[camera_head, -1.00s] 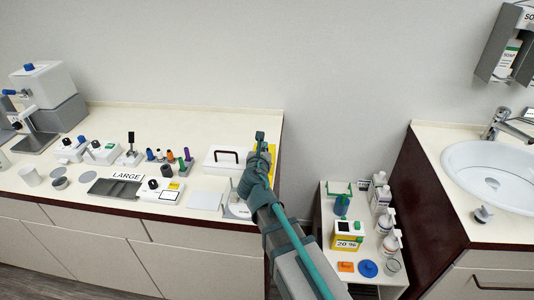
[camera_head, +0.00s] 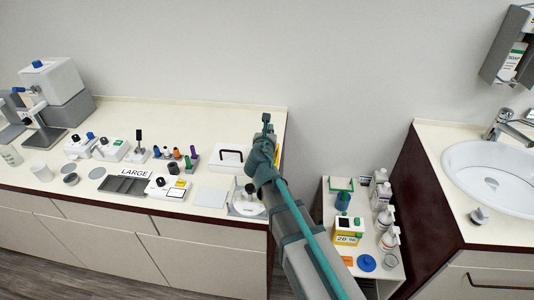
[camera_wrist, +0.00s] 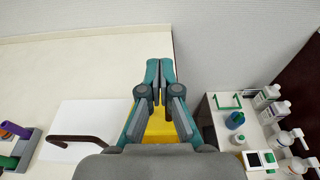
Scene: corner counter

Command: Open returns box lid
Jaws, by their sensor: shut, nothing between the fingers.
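A white box with a dark arched handle on its lid (camera_head: 231,156) stands near the right end of the counter, its lid closed. I take it as the returns box; no label on it is readable. It also shows at the lower left of the wrist view (camera_wrist: 88,125). My gripper (camera_head: 266,121) is shut and empty, to the right of the box and apart from the handle. In the wrist view my fingertips (camera_wrist: 160,66) are together near the counter's right edge. A yellow thing (camera_wrist: 161,127) shows behind my fingers, mostly hidden.
A grey tray (camera_head: 124,185), several coloured vials and small devices are left of the box. A round dish (camera_head: 248,208) is in front. Right of the counter, a lower cart (camera_head: 337,187) holds bottles and a yellow device. The counter's back strip is clear.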

